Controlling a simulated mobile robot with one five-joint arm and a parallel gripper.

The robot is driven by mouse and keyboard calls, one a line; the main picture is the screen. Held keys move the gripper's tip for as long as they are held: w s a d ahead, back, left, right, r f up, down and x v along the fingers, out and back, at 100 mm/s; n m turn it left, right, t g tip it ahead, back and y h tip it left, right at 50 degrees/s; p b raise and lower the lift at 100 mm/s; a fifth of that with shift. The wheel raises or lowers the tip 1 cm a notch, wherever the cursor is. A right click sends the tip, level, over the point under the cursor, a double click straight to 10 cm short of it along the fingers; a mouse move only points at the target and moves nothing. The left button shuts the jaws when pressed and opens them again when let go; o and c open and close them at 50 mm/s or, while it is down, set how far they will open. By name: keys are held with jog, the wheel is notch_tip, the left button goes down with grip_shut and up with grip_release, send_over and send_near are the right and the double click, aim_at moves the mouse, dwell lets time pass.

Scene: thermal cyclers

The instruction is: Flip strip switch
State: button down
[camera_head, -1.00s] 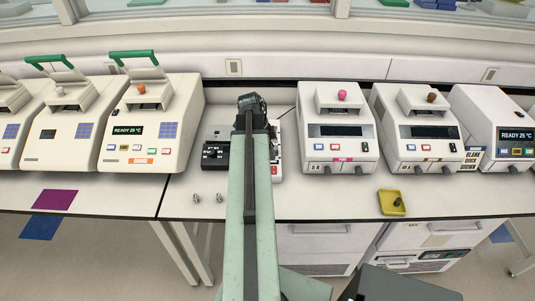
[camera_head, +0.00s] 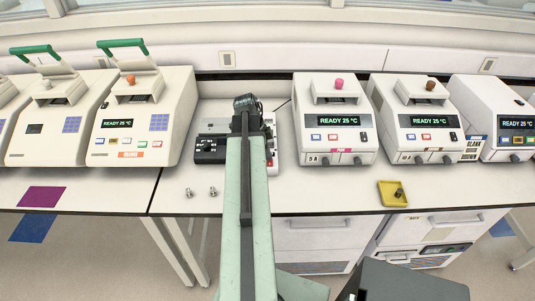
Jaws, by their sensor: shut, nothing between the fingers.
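My gripper (camera_head: 248,106) is the dark end of my green arm, at the back middle of the bench. It is shut and empty; its fingertips are mostly hidden by the arm. A white strip with a dark socket and a red part (camera_head: 270,158) shows just right of the arm, below the gripper. The arm covers much of it, and whether the gripper touches its switch cannot be told. Two thermal cyclers right of the arm, one with a pink knob (camera_head: 337,105) and one with a brown knob (camera_head: 424,107), have lit screens reading READY 25 °C.
A grey-and-black device (camera_head: 210,148) sits left of the arm. Two small metal parts (camera_head: 200,192) lie near the bench's front edge. A yellow tray (camera_head: 385,200) is at the front right. More cyclers (camera_head: 135,125) stand left, one (camera_head: 495,110) far right.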

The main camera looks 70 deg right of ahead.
jog(key=shift+a, duration=0.15)
jog(key=shift+s+a+r, duration=0.2)
jog(key=shift+s+a, duration=0.05)
jog(key=shift+a, duration=0.4)
jog(key=shift+d, duration=0.1)
jog(key=s+p+v, duration=0.1)
jog(key=p+v, duration=1.2)
jog(key=p, duration=0.1)
jog(key=shift+r, duration=0.55)
